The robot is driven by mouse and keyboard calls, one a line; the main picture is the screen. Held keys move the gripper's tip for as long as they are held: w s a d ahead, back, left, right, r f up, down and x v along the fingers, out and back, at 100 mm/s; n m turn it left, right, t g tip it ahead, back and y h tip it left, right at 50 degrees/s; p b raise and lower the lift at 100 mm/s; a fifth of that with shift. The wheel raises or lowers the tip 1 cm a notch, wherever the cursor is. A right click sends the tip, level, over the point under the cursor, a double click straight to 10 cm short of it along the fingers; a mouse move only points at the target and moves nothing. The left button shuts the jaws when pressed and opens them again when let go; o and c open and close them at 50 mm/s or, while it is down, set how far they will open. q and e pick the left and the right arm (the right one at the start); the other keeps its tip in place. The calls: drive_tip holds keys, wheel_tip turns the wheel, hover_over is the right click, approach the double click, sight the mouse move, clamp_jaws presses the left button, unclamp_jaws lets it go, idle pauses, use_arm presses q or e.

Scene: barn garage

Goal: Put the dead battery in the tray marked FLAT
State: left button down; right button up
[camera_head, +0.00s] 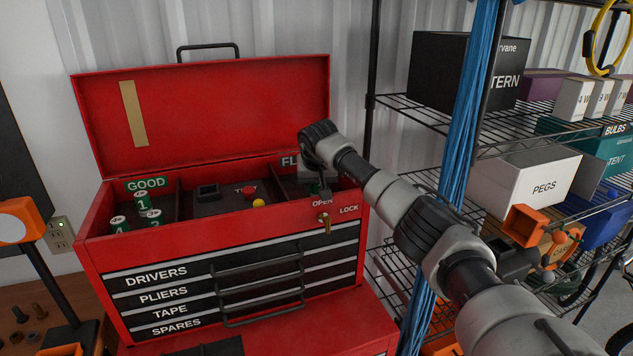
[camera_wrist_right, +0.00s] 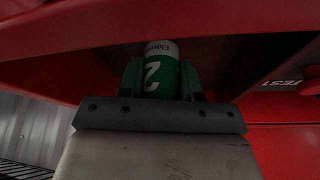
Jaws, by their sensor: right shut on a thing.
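My right gripper (camera_head: 321,188) reaches down into the right compartment of the open red toolbox. In the right wrist view it is shut on a green battery with a white end, marked 2 (camera_wrist_right: 160,76). In the head view my gripper hides this battery. The right compartment is the FLAT tray (camera_head: 284,184); its label (camera_head: 289,161) shows only "FL", the rest being behind my arm. Whether the battery touches the tray floor I cannot tell. The GOOD tray (camera_head: 170,186) at the left holds several green batteries (camera_head: 143,201). My left gripper is not in view.
Between the trays is a dark tester panel (camera_head: 222,205) with a red button and a yellow knob. The red lid (camera_head: 215,115) stands open behind. A wire shelf with boxes (camera_head: 527,180) stands at the right.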

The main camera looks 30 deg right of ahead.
drive_tip(key=shift+f, duration=0.25)
drive_tip(key=shift+f, duration=0.1)
drive_tip(key=o, duration=1)
drive_tip(key=shift+o, duration=0.2)
drive_tip(key=b+v, duration=0.3)
drive_tip(key=v, duration=0.9)
